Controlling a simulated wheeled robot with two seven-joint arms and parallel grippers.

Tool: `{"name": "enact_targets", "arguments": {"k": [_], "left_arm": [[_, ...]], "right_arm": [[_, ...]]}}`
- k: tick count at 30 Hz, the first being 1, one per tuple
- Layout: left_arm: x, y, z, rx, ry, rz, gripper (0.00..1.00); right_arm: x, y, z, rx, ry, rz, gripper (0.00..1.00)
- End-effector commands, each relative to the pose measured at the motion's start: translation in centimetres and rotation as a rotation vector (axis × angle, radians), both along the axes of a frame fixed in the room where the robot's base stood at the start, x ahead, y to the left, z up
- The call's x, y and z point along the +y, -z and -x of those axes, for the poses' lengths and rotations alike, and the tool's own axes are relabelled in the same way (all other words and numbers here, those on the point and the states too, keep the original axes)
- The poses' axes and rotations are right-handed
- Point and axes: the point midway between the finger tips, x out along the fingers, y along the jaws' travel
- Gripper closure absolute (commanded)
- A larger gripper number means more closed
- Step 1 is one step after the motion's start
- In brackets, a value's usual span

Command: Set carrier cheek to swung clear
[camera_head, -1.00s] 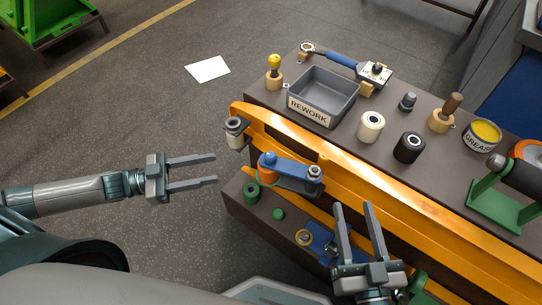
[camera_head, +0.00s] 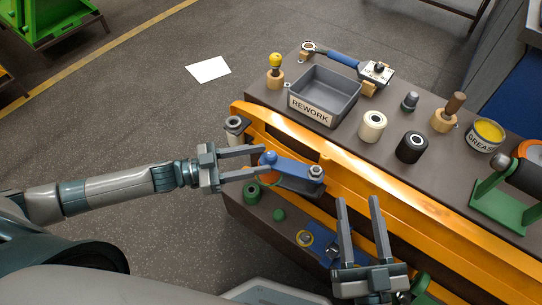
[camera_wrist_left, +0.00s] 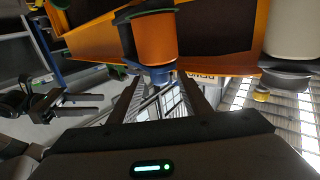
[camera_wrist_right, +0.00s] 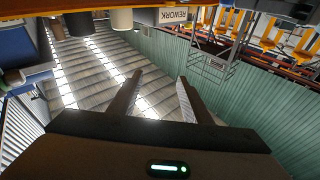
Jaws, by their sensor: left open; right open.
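An orange roller shows under the cap; in the left wrist view this roller (camera_wrist_left: 155,42) hangs ahead with a blue end piece (camera_wrist_left: 158,75) between the fingers. My left gripper (camera_head: 261,161) is open, its fingertips at the cheek's left end; I cannot tell whether they touch. My right gripper (camera_head: 358,198) is open and empty, right of the cheek, before the orange beam.
The long orange beam (camera_head: 400,205) runs along the bench front. Behind it stand a grey REWORK tray (camera_head: 346,82), a cream roller (camera_head: 372,127), a black roller (camera_head: 411,148) and a grease tin (camera_head: 486,136). Green rings (camera_head: 251,193) sit on the lower shelf.

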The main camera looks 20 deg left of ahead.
Motion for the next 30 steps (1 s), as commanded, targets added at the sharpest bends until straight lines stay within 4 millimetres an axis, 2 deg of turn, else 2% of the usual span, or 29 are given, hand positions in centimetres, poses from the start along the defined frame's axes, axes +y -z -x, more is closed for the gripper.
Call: {"name": "enact_targets", "arguments": {"k": [3, 9, 21, 23, 27, 30], "left_arm": [[-1.6, -0.1, -0.9, -0.002, 0.001, 0.002, 0.56], [-3.2, 0.0, -1.8, 0.0, 0.0, 0.001, 0.56], [-3.6, 0.0, -2.0, 0.0, 0.0, -0.001, 0.56], [-3.6, 0.0, -2.0, 0.0, 0.0, -0.001, 0.68], [-3.6, 0.0, -2.0, 0.0, 0.0, -0.001, 1.0], [-3.6, 0.0, -2.0, 0.0, 0.0, -0.001, 1.0]], "right_arm": [[0.2, -0.3, 0.3, -0.024, -0.004, -0.007, 0.56], [0.3, -0.8, 0.6, -0.052, -0.01, -0.015, 0.56], [0.2, -1.1, 0.6, -0.062, -0.005, -0.02, 0.56], [0.2, -1.1, 0.6, -0.062, -0.003, -0.022, 0.56], [0.2, -1.2, 0.5, -0.061, 0.001, -0.026, 0.56], [0.2, -1.2, 0.4, -0.061, 0.004, -0.029, 0.56]]}}
